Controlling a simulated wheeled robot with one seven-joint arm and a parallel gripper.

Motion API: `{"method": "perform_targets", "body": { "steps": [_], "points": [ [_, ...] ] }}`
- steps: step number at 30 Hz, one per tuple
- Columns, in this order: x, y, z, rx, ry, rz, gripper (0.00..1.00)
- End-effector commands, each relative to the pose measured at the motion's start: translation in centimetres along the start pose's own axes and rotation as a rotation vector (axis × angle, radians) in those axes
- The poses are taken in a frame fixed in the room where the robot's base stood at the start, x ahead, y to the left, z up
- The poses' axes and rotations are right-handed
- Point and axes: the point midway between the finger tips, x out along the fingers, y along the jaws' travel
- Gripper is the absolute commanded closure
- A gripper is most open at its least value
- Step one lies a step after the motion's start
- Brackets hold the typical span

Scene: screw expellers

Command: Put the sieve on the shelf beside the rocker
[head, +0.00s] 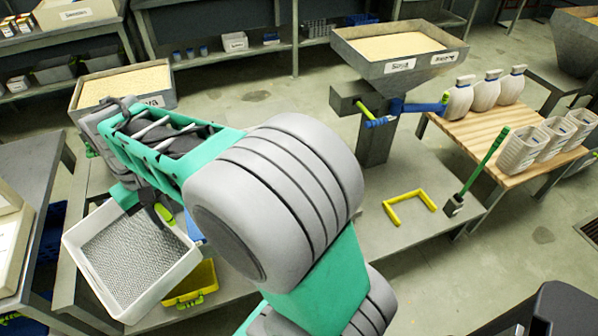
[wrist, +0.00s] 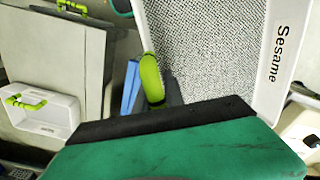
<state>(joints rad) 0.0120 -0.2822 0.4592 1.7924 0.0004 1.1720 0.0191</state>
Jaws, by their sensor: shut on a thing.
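The sieve (head: 135,262) is a white square frame with grey mesh, at the lower left of the head view. It is tilted and held above the floor and bench level by my gripper (head: 163,212). In the wrist view the sieve (wrist: 210,48) fills the upper right, with "Sesame" on its rim. The gripper is shut on the sieve's edge. I cannot tell for sure which thing is the rocker or its shelf.
A yellow tray (head: 193,284) with a green handle is below the sieve. A white tray (wrist: 45,112) with a green handle shows in the wrist view. A Soya hopper (head: 400,58), yellow bracket (head: 410,205) and green-handled tool (head: 482,170) stand right. Grey bench (head: 385,255) is partly clear.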

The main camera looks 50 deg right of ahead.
Motion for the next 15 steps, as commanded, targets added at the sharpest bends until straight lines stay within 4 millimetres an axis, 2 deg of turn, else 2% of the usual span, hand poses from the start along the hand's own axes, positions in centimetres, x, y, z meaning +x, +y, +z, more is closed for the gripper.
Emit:
{"method": "perform_targets", "body": {
  "steps": [5, 8, 11, 15],
  "points": [
    [0.3, 4.3, 1.6, 0.288, 0.002, 0.000, 1.00],
    [0.7, 8.1, 3.5, 0.570, 0.004, -0.001, 1.00],
    [1.3, 11.9, 6.2, 0.890, 0.006, -0.002, 1.00],
    [2.4, 16.4, 11.0, 1.378, 0.010, -0.004, 1.00]
  ]
}}
